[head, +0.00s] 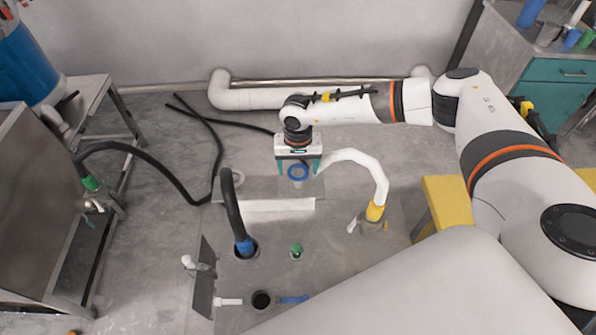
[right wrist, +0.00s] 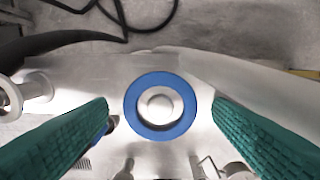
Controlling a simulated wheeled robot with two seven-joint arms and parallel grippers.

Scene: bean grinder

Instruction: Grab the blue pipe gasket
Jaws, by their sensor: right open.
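The blue pipe gasket (head: 298,171) is a flat blue ring. In the head view it shows just below my right gripper (head: 298,165), between the green fingertips. In the right wrist view the gasket (right wrist: 160,106) lies around a round metal stub (right wrist: 158,104), face up to the camera. My right gripper (right wrist: 160,125) is open, with one green finger on each side of the ring and a gap on both sides. Neither finger is seen touching it. My left gripper is not in view.
A metal platform (head: 240,190) lies under the gripper. A black hose with a blue end (head: 244,246) stands in front, and a white hose with a yellow end (head: 375,211) is at right. A green fitting (head: 296,249) and a yellow block (head: 450,200) are nearby.

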